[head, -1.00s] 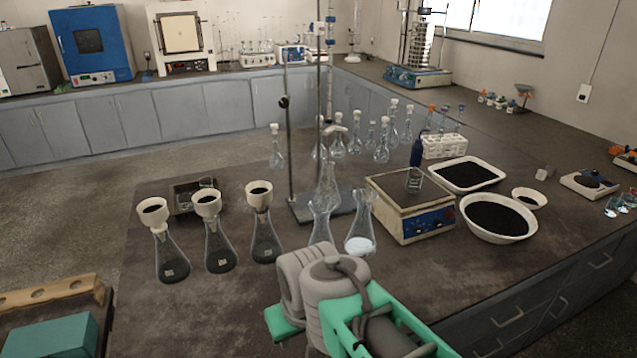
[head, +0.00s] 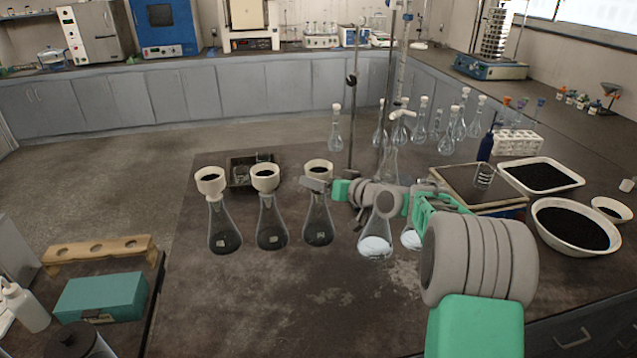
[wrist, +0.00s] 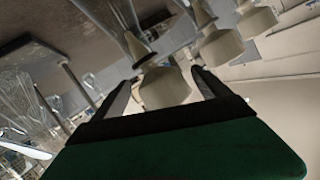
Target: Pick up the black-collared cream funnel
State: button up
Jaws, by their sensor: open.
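Three cream funnels stand upright in conical flasks. The rightmost one (head: 319,167) is closest to my gripper (head: 316,186); its lower part is hidden behind the gripper. In the wrist view, where the scene appears upside down, this funnel (wrist: 165,90) shows a dark collar (wrist: 143,60) where it meets the flask neck. My gripper (wrist: 161,80) is open, with one finger on each side of the cream cup in that view. I cannot tell whether either finger touches it.
The middle funnel (head: 265,172) and left funnel (head: 210,176) stand in a row to the left. Flasks with white powder (head: 375,244) stand under and beside my arm. A metal stand (head: 351,120) rises behind. The bench front is clear.

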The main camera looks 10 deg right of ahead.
jog(key=p+x, duration=0.1)
jog(key=x, duration=0.5)
jog(key=shift+f, duration=0.2)
jog(key=shift+s, duration=0.1)
jog(key=c, duration=1.5)
